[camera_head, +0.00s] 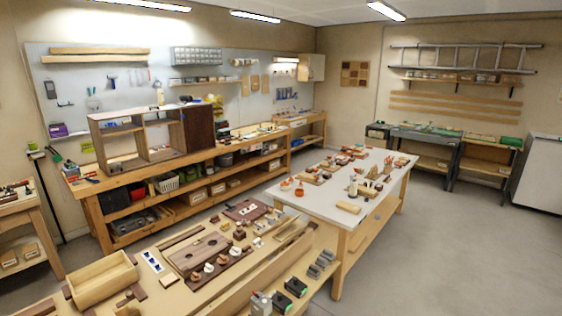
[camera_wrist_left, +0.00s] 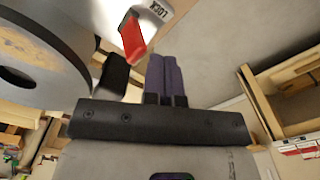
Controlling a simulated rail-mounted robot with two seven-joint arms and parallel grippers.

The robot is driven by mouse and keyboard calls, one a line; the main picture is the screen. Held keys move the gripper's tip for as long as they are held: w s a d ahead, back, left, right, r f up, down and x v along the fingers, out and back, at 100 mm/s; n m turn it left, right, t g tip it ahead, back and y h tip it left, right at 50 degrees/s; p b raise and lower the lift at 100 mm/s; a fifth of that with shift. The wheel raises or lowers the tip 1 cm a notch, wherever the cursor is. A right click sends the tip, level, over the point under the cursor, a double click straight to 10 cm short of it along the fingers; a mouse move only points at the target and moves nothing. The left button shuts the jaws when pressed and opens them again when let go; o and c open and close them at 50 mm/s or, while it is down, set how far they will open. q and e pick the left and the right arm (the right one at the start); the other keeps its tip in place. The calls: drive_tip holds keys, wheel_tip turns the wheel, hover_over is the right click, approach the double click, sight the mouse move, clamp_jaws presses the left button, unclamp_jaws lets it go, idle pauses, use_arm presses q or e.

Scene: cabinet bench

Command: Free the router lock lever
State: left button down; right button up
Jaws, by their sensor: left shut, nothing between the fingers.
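In the left wrist view, the red lock lever (camera_wrist_left: 132,40) stands at the top, beside a light metal plate (camera_wrist_left: 157,12) with lettering that seems to read LOCK, turned over. A large grey round metal body (camera_wrist_left: 45,45), apparently the router, fills the upper left, with a dark round opening. A black part (camera_wrist_left: 113,78) sits between this body and my fingers. My left gripper (camera_wrist_left: 165,62) is shut and empty. Its purple-grey fingertips appear just below and right of the lever; contact cannot be told. My right gripper is in neither view.
The head view shows a front bench (camera_head: 155,262) crowded with wooden parts, and a white-topped table (camera_head: 330,205) with small items. A wall bench (camera_head: 170,173) carries an open wooden cabinet (camera_head: 130,150). Grey floor (camera_head: 460,230) at right is clear.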

use_arm(q)
drive_tip(key=shift+w+d, duration=0.3)
drive_tip(key=shift+w, duration=0.1)
drive_tip(key=shift+w+d, duration=0.2)
drive_tip(key=shift+w, duration=0.05)
drive_tip(key=shift+w+d+p, duration=0.25)
drive_tip(key=shift+d+p, duration=0.05)
drive_tip(key=shift+p, duration=0.1)
drive_tip(key=shift+a+r, duration=0.1)
drive_tip(key=shift+s+r+p, duration=0.15)
drive_tip(key=shift+r+p, duration=0.15)
drive_tip(key=shift+p, duration=0.3)
drive_tip(key=shift+s+a+r+p, duration=0.2)
drive_tip(key=shift+r+p, duration=0.15)
drive_tip(key=shift+p, duration=0.2)
drive_tip(key=shift+s+a+r+p, duration=0.15)
drive_tip(key=shift+r+p, duration=0.15)
drive_tip(key=shift+p, duration=0.25)
